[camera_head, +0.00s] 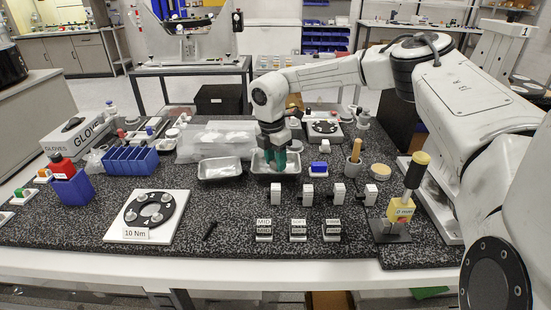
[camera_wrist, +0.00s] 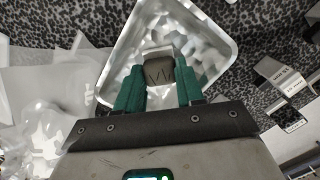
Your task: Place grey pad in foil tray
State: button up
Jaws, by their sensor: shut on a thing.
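My gripper (camera_head: 275,163) points down over the right-hand foil tray (camera_head: 294,163), its green fingers inside the tray's outline. In the wrist view the green fingers (camera_wrist: 159,75) are shut on the grey pad (camera_wrist: 158,73), a dark grey block with a light edge at its far end. The shiny foil tray (camera_wrist: 213,42) shows around and beyond the pad. I cannot tell whether the pad touches the tray floor. In the head view the fingers hide the pad.
A second foil tray (camera_head: 220,168) stands just to the left, with clear plastic bags (camera_head: 215,139) behind it. White blocks (camera_head: 307,194) stand in front right, and a blue block (camera_head: 319,167) sits close on the right.

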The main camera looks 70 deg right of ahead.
aim_at(272, 163)
jog(key=shift+f, duration=0.15)
jog(key=o, duration=1.1)
jog(key=r, duration=0.8)
jog(key=a+r+b, duration=0.1)
jog(key=r, duration=0.3)
jog(key=shift+w+r, duration=0.15)
jog(key=shift+w, duration=0.25)
